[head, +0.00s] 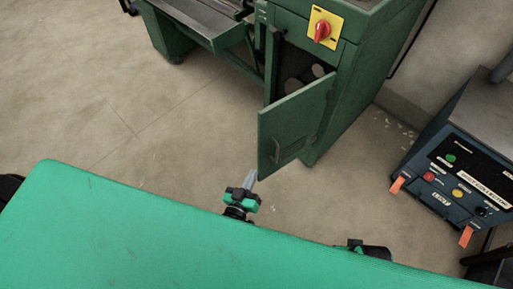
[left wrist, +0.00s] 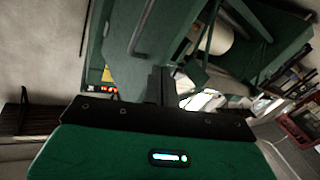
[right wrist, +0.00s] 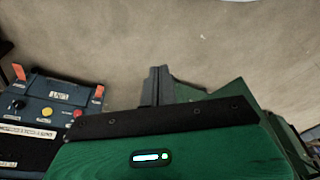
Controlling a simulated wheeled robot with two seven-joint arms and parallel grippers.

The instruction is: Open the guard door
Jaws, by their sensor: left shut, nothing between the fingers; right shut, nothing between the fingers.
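The green guard door (head: 292,125) stands partly open on the front of the green machine cabinet (head: 340,110), swung outward. Dark space and pale round parts show in the opening behind it. A curved handle (head: 275,152) is on the door's outer face near its free edge; it also shows in the left wrist view (left wrist: 143,28). My left gripper (head: 253,177) is shut and empty, by the door's lower free corner in the head view; I cannot tell if it touches. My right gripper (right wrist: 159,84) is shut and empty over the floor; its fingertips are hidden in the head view.
A red rotary switch on a yellow plate (head: 321,29) is above the opening. A blue control box (head: 460,165) with buttons and orange tags stands at the right. The machine's bed (head: 205,22) extends to the left. Floor (head: 120,120) left of the door is clear.

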